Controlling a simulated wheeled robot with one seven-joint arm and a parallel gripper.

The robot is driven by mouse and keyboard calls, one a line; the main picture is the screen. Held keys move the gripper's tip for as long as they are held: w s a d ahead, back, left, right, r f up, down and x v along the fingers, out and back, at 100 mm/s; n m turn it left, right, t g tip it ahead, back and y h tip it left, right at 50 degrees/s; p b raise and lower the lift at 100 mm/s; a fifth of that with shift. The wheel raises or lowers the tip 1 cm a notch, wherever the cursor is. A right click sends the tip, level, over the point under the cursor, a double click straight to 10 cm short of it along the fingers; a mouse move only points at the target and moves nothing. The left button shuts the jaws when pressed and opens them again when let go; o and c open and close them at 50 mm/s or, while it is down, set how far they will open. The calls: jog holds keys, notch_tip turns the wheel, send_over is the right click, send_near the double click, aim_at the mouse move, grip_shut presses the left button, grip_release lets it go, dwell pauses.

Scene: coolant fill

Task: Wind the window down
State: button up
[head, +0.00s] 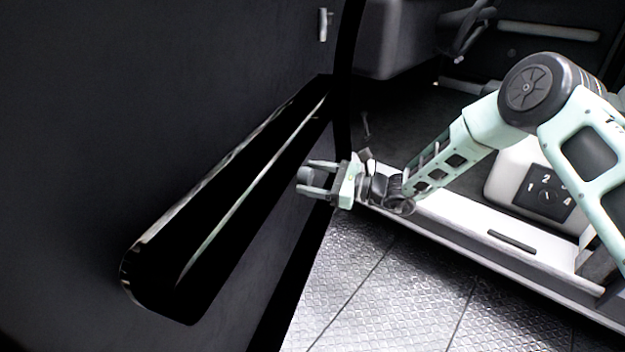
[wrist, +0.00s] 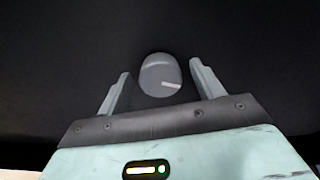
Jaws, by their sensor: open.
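A grey round knob (wrist: 160,75) with a pale mark on its face shows against a dark surface in the wrist view. It lies between the tips of my gripper (wrist: 160,82), with a gap to each finger. In the head view the knob (head: 307,174) is a small grey shape between the fingers of my gripper (head: 306,176), in front of the dark door panel (head: 230,90). My gripper is open, around the knob and not closed on it. Any crank arm behind the knob is hidden or too dark to tell. The window glass is not in view.
A long door pocket (head: 160,280) runs along the panel, left of and below my gripper. A small metal lever (head: 323,25) is higher on the panel. The patterned metal floor (head: 400,290) is clear.

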jog(key=shift+a, duration=0.2)
jog(key=c, duration=1)
